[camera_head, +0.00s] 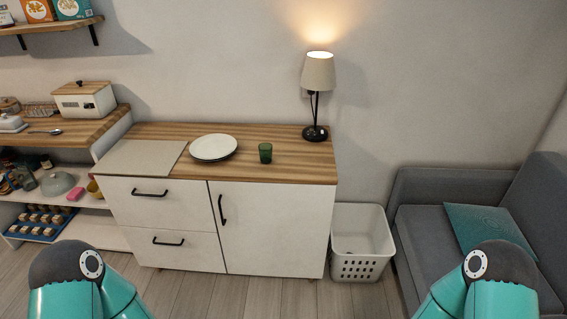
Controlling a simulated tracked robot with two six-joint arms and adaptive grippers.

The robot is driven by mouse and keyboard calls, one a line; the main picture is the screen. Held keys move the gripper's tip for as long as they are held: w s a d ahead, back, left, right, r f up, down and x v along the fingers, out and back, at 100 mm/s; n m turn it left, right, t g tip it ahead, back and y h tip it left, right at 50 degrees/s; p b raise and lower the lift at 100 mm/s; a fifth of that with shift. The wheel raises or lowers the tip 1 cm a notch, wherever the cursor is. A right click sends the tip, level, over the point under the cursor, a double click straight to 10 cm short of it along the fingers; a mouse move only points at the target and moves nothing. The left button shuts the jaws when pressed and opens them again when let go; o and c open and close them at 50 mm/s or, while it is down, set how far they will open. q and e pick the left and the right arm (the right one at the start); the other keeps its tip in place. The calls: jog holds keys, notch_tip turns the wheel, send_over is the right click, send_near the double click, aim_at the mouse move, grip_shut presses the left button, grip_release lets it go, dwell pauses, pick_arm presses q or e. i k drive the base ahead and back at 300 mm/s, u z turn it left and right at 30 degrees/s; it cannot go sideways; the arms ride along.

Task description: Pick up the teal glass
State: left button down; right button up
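A small dark green, teal-like glass (265,152) stands upright on the wooden top of a white cabinet (270,225). It is just right of a white plate (214,147) and apart from it. My two teal arms show only as rounded parts at the bottom left and bottom right corners. Neither gripper is in view. Nothing hides the glass.
A lamp (318,75) stands at the cabinet top's back right. A grey mat (143,157) lies at its left end. A white basket (362,242) stands between cabinet and sofa (420,225). An open shelf (110,130) is at left. Floor in front is clear.

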aim_at(266, 154)
jog(key=k, duration=0.5)
jog(key=u, duration=0.15)
jog(key=i, duration=0.9)
jog(key=z, duration=0.1)
jog(key=k, duration=1.25)
jog(key=u, duration=0.55)
jog(key=i, duration=0.95)
jog(key=u, duration=0.5)
jog(key=i, duration=1.05)
jog(key=z, duration=0.65)
